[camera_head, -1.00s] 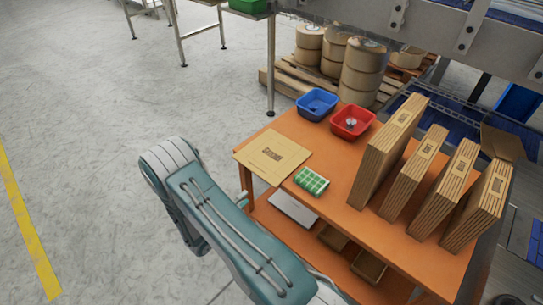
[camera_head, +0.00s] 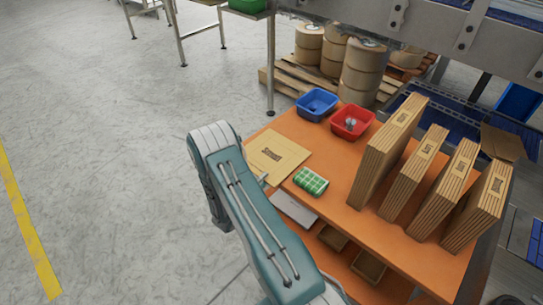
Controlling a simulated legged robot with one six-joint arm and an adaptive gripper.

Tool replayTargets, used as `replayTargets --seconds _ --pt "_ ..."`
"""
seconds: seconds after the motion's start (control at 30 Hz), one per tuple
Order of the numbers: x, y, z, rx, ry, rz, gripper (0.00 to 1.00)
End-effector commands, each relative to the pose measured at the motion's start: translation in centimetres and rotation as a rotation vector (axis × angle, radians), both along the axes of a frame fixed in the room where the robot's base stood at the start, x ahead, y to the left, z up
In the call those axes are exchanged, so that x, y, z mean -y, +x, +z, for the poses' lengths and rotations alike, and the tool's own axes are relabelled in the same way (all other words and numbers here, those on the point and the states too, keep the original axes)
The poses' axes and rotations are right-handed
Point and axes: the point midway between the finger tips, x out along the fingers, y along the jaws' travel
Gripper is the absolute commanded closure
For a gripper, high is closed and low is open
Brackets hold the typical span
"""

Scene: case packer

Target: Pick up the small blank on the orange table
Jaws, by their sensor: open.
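A flat tan cardboard blank (camera_head: 280,155) with a dark printed mark lies at the left end of the orange table (camera_head: 322,155). Its left edge reaches the table's left edge, and my arm covers its lower left corner. My teal arm rises from the bottom of the view, with its elbow left of the blank. My gripper is not visible in this view.
Several upright bundles of folded cardboard (camera_head: 391,150) fill the right side. Open floor (camera_head: 100,130) lies left.

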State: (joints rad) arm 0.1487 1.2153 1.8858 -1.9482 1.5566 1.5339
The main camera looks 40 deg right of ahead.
Motion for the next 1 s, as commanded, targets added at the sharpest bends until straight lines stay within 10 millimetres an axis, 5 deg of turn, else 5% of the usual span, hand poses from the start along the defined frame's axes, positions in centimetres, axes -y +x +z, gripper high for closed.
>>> replayTargets --seconds 0.2,0.3,0.33,0.77,1.0 --pt "0.0 0.0 0.0 0.0 0.0 0.0 0.53" --pt "0.0 0.0 0.0 0.0 0.0 0.0 0.98" --pt "0.0 0.0 0.0 0.0 0.001 0.0 1.0" --pt "0.0 0.0 0.0 -0.002 0.003 0.0 1.0" --pt "0.0 0.0 2.0 0.002 0.0 0.0 1.0"
